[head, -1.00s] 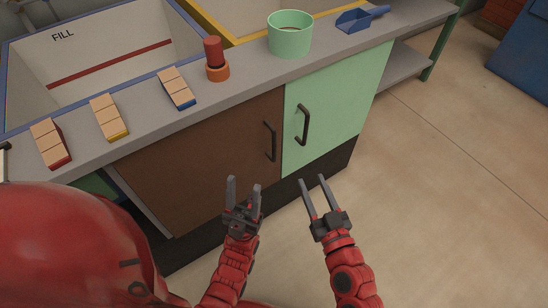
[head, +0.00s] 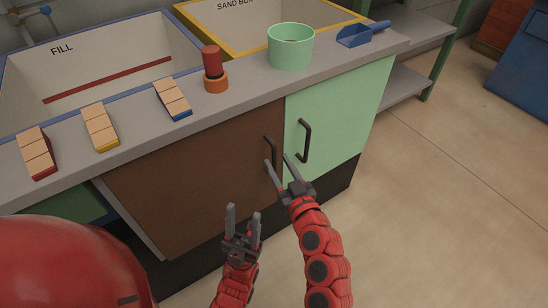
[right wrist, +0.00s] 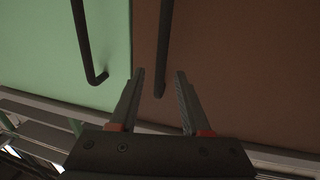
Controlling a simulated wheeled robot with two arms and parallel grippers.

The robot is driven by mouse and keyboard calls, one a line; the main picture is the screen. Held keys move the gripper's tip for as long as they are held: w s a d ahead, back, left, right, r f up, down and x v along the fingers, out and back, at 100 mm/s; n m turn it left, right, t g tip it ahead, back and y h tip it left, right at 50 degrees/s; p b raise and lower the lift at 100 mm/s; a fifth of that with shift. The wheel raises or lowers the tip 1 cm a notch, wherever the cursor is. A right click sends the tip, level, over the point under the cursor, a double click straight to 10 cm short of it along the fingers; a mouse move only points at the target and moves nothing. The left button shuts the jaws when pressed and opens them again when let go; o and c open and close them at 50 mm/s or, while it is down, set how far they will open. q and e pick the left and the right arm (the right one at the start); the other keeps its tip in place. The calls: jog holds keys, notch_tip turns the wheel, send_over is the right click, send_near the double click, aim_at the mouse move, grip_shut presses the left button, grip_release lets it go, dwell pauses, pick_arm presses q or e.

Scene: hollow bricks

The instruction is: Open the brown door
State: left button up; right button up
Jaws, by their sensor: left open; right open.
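The brown door (head: 200,170) is the left front of the cabinet and looks shut, level with the green door (head: 330,125). Its dark bar handle (head: 267,146) is upright near its right edge. My right gripper (head: 277,160) is open at the lower part of this handle. In the right wrist view the brown door's handle (right wrist: 164,45) ends between the two open fingers (right wrist: 161,75); contact cannot be told. The green door's handle (right wrist: 84,40) is left of the fingers there. My left gripper (head: 243,212) is open and empty, low in front of the brown door.
The grey counter (head: 135,138) holds several brick-like blocks, a red and orange tool (head: 213,70), a green pot (head: 290,47) and a blue scoop (head: 360,35). Clear floor (head: 440,200) lies to the right.

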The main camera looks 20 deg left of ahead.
aim_at(275, 158)
jog(key=shift+x, duration=1.75)
grip_shut()
